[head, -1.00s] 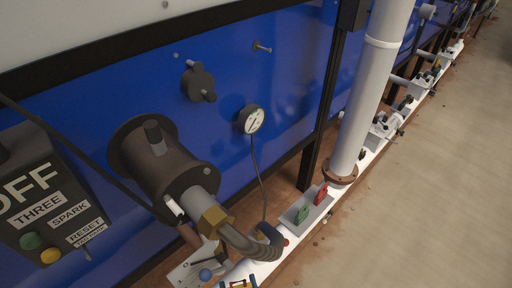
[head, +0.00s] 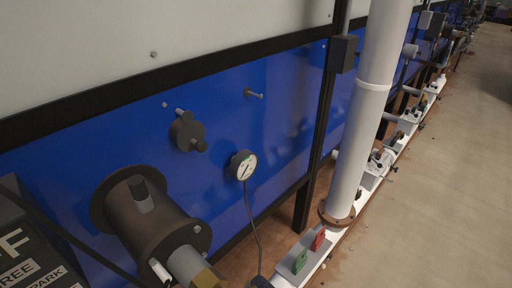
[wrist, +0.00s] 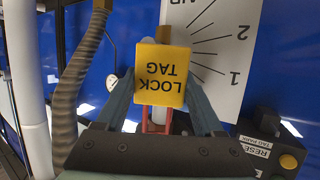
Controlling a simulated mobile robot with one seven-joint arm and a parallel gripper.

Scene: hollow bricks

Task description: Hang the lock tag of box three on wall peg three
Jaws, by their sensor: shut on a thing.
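The yellow lock tag (wrist: 160,75) is between the two blue-grey fingers of my gripper (wrist: 162,92) in the wrist view. Its lettering appears upside down. My gripper is shut on it. A red part shows behind the tag. In the head view, a small metal peg (head: 254,94) sticks out of the blue wall, with nothing on it; I see no number by it. The dark box three (head: 30,262) is cut off at the lower left, and a dark box with a yellow button (wrist: 268,150) shows in the wrist view. My gripper is outside the head view.
A burner cylinder (head: 150,222), a dark knob fitting (head: 187,131) and a round gauge (head: 243,165) project from the wall. A grey pipe (head: 360,130) stands right. Green (head: 300,261) and red (head: 318,239) tags sit low. A hose (wrist: 80,80) passes left of my gripper.

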